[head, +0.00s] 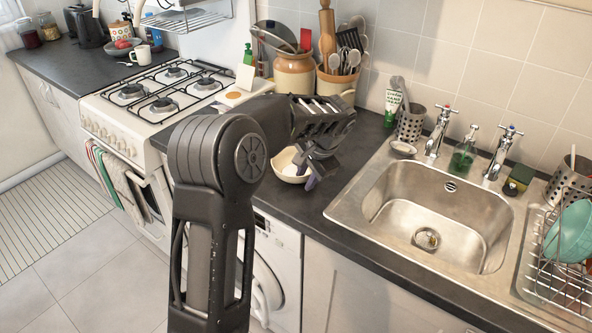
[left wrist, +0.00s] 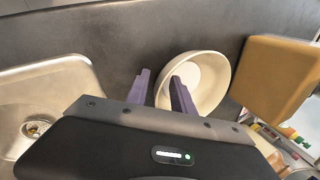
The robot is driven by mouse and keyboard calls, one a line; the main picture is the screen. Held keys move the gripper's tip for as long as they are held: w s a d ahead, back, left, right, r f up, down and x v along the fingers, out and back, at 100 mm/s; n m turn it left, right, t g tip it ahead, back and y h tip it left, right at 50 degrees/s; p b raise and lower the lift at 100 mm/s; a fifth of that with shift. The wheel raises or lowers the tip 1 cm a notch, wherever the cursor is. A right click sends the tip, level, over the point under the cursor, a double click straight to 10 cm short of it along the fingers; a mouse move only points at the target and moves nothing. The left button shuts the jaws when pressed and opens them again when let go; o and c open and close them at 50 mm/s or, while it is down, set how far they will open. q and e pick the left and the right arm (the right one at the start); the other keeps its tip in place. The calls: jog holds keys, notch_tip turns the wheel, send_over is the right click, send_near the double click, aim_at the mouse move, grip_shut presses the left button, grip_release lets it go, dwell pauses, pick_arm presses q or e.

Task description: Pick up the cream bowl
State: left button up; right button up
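The cream bowl (head: 286,174) sits upright on the dark counter between the stove and the sink, partly hidden in the head view by my left gripper (head: 307,169). The left wrist view also shows the bowl (left wrist: 212,72), empty, just beyond the left gripper's purple fingers (left wrist: 161,80). The fingers are apart with nothing visible between them but the bowl's near rim side. One finger overlaps the bowl's inside, and the other shows outside its wall. I cannot tell whether either touches it. My right gripper is in neither view.
The steel sink (head: 372,209) with taps is right of the bowl. A gas stove (head: 150,117) is to the left. Utensil pots (head: 294,76) stand behind the gripper. A dish rack (head: 550,285) is at the far right. A brown block-like object (left wrist: 275,75) stands near the bowl.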

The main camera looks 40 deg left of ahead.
pick_arm(q)
jog(key=shift+c, duration=0.6)
grip_shut()
dwell(1.1)
